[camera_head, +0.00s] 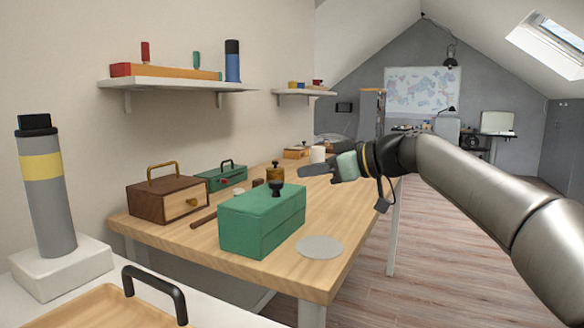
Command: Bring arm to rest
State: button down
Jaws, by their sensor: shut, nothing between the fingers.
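My gripper (318,172) is at the end of my arm, which reaches in from the right. It is above the wooden table (285,268), higher than the green box (262,220) and to its right. Its fingers point left and are shut, with nothing seen between them. A pale cylinder (317,154) appears just behind the gripper; I cannot tell how far apart they are.
A brown box with a handle (165,198), a smaller green box (222,178) and a pale disc (319,247) are on the table. A grey cylinder (47,200) and a tray (105,308) are front left. Wall shelves (178,83) hang above. The floor at right is clear.

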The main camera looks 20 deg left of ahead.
jog(key=s+d+f+m+g+h+p, duration=0.1)
jog(key=s+d+m+h+p, duration=0.6)
jog(key=s+d+p, duration=0.7)
jog(key=s+d+f+m+g+h+p, duration=0.1)
jog(key=s+d+f+m+h+p, duration=0.3)
jog(key=s+d+p, duration=1.1)
jog(key=s+m+h+p, duration=0.2)
jog(key=m+h+p, duration=0.1)
jog(key=m+p, duration=0.1)
jog(key=shift+d+m+h+p, duration=0.3)
jog(key=shift+m+p, duration=0.1)
jog(key=shift+p, duration=0.35)
